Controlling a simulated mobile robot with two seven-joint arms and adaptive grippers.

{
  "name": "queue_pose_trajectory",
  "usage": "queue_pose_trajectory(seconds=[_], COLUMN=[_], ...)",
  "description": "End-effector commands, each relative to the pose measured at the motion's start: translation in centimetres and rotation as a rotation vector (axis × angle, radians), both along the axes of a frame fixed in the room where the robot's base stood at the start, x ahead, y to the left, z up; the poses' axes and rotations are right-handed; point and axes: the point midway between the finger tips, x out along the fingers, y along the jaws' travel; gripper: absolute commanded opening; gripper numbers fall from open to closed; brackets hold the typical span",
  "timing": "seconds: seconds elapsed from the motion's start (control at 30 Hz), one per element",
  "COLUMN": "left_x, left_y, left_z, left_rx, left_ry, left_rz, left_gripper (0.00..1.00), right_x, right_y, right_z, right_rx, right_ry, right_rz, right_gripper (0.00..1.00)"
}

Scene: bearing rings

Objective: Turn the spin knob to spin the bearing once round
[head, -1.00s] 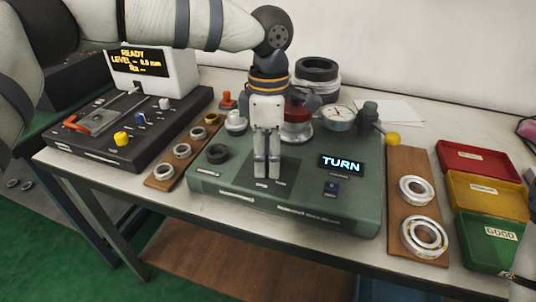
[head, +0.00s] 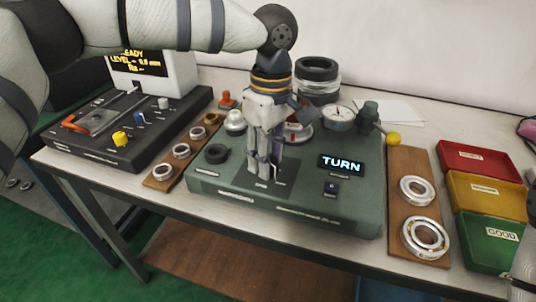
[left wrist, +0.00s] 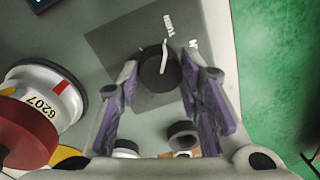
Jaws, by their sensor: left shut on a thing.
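The green test unit (head: 225,185) stands on the bench with a lit TURN display (head: 341,163). My left gripper (head: 266,176) points straight down at the unit's front. In the left wrist view my left gripper (left wrist: 158,80) has its two purple-padded fingers closed on either side of the dark round spin knob (left wrist: 155,72), which carries a white pointer line. The head view mostly hides the knob behind the fingers. A red-and-metal holder labelled 6207 (left wrist: 40,100) is beside it in the left wrist view; I cannot make out a bearing there. My right gripper is out of view.
A dial gauge (head: 338,118) and a yellow-ended lever (head: 393,139) stand behind on the unit. A wooden board with two bearing rings (head: 424,238) and red, yellow and green trays (head: 485,240) are right. A dark console (head: 90,150) and small-ring board are left.

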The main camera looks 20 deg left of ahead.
Motion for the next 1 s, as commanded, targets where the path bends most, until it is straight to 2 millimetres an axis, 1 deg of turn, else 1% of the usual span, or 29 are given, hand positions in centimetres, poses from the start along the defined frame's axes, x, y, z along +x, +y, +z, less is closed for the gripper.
queue_pose_trajectory(seconds=[0.47, 0.5, 0.57, 0.6, 0.87, 0.93, 1.0], left_x=[-0.1, -0.1, -0.1, -0.1, 0.0, 0.1, 0.2], left_y=[0.0, 0.0, 0.0, 0.0, 0.0, -0.1, -0.1], left_z=[-0.2, -0.2, -0.2, -0.2, 0.0, 0.6, 2.0], left_rx=[0.001, 0.001, 0.001, 0.001, 0.000, -0.001, -0.001], left_ry=[0.004, 0.004, 0.004, 0.004, 0.001, -0.001, -0.003], left_rz=[-0.013, -0.013, -0.013, -0.013, -0.012, -0.011, -0.011], left_gripper=[0.05, 0.38, 0.51, 0.54, 0.54, 0.54, 0.54], right_x=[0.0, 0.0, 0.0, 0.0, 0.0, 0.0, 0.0], right_y=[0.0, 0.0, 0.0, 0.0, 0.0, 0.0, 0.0], right_z=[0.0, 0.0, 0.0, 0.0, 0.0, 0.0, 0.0], right_rx=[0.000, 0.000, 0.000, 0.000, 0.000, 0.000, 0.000], right_ry=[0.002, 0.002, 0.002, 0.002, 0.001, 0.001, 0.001], right_rz=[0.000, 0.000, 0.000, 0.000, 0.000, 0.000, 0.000], right_gripper=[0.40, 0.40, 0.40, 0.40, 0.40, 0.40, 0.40])
